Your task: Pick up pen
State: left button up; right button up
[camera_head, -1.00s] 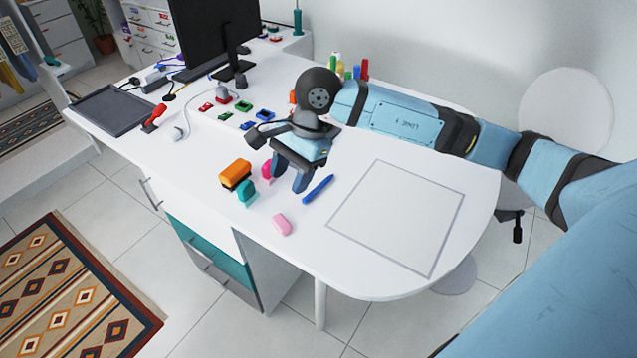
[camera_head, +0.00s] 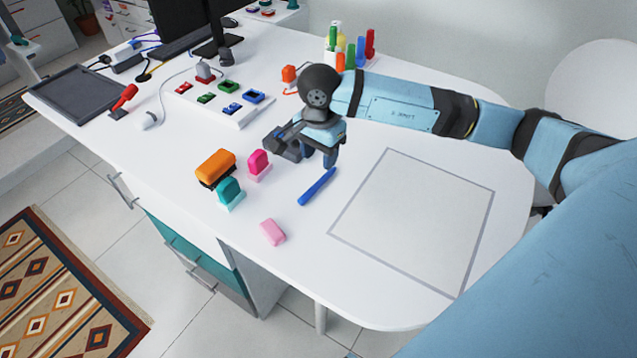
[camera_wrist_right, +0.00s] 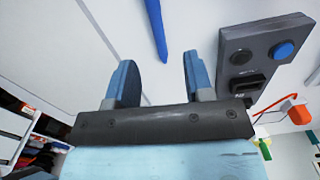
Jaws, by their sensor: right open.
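The blue pen (camera_head: 317,187) lies on the white desk, left of the grey outlined square. Its end also shows at the top of the right wrist view (camera_wrist_right: 156,30). My right gripper (camera_head: 322,159) is just above and behind the pen in the head view, pointing down. In the right wrist view its two blue fingers (camera_wrist_right: 158,72) are apart with nothing between them, and the pen is beyond their tips. My left gripper is not in view.
A pink eraser (camera_head: 272,232), a pink stamp (camera_head: 258,164), a teal stamp (camera_head: 229,192) and an orange-black block (camera_head: 215,168) stand left of the pen. A button panel (camera_head: 225,105) and pen holder (camera_head: 345,60) are behind. The outlined square (camera_head: 415,220) is empty.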

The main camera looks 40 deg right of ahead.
aim_at(318, 182)
notch_tip(318, 182, down, 2)
jog(key=shift+f, duration=0.1)
jog(key=shift+s+a+f+p, duration=0.15)
jog(key=shift+f+p, duration=0.1)
jog(key=shift+f, duration=1.05)
jog(key=shift+s+a+f+p, duration=0.1)
jog(key=shift+f+p, duration=0.1)
jog(key=shift+f, duration=1.1)
jog(key=shift+c, duration=0.5)
grip_shut()
